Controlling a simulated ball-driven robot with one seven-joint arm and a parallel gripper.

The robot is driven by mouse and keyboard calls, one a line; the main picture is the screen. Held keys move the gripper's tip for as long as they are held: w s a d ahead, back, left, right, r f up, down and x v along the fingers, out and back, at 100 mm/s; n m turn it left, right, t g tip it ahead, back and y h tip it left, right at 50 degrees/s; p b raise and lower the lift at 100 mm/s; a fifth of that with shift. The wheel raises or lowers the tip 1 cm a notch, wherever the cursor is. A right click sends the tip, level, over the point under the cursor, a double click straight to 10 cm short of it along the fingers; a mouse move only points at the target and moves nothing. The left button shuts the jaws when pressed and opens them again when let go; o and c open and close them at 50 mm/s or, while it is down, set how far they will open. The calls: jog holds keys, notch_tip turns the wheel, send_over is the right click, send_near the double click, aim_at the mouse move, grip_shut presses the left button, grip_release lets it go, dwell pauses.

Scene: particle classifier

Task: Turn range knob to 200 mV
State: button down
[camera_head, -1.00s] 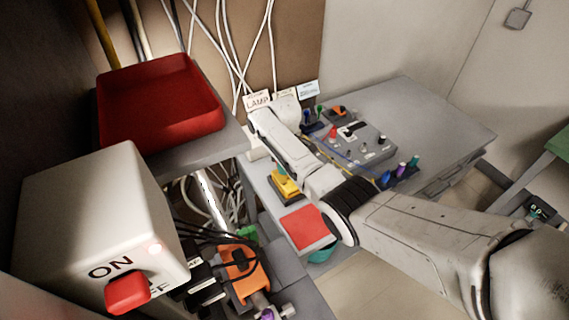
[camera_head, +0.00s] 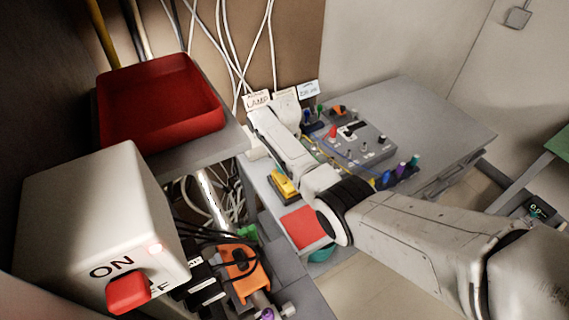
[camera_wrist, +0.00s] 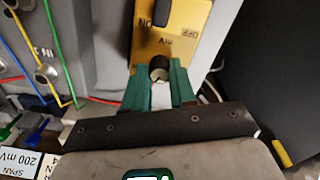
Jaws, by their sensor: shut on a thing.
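In the wrist view a yellow box (camera_wrist: 175,30) carries a dark switch (camera_wrist: 188,12) and upside-down lettering that includes "ON" and "mV". A small round dark knob (camera_wrist: 159,66) stands on it. My gripper (camera_wrist: 159,85) has its green fingers closed around the knob's sides. The lettering around the knob is mostly hidden by the fingers, so its setting cannot be read. A white label reading "SPAN 200 mV" (camera_wrist: 20,161) lies at lower left. In the head view my arm hides the fingers and the knob.
A grey panel with sockets and coloured wires (camera_wrist: 45,72) is left of the fingers. In the head view a red tray (camera_head: 160,105) and a white ON/OFF box (camera_head: 95,215) stand left. The grey table (camera_head: 440,105) has free room at right.

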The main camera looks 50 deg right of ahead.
jog(key=c, duration=0.9)
grip_release()
jog(key=shift+r, duration=0.1)
notch_tip(320, 180, up, 11)
jog(key=shift+f+b, duration=0.2)
jog(key=shift+b, duration=0.15)
